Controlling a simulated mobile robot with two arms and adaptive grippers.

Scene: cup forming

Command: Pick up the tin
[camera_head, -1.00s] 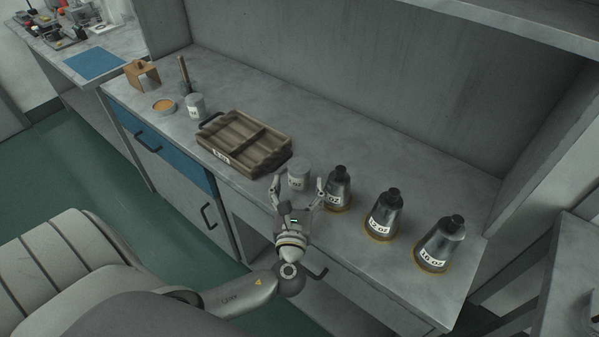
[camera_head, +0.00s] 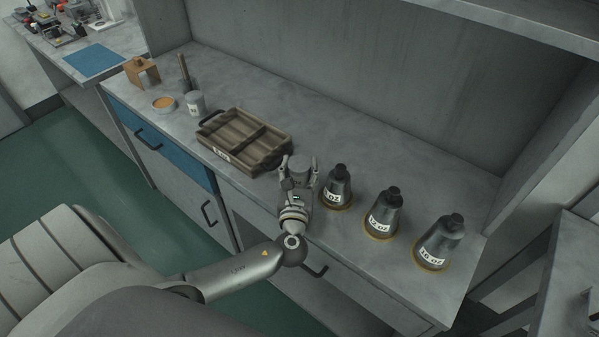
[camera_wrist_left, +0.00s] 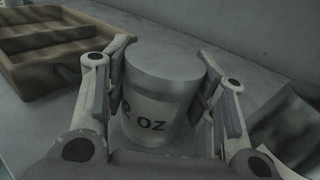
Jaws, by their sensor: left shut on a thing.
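The tin (camera_head: 299,166) is a small grey cylinder with a pale label. It stands upright on the grey counter between the wooden tray and the first dark cone-shaped form. My left gripper (camera_head: 300,172) is shut on it, with a finger on each side. In the left wrist view the tin (camera_wrist_left: 160,90) fills the space between the fingers (camera_wrist_left: 160,100), and its label ends in "OZ"; the first character is partly hidden by the left finger. Whether its base touches the counter cannot be told. My right gripper is not in view.
A wooden divided tray (camera_head: 222,153) lies left of the tin. Three dark cone-shaped forms (camera_head: 338,183) on amber bases stand to the right. The counter behind is clear.

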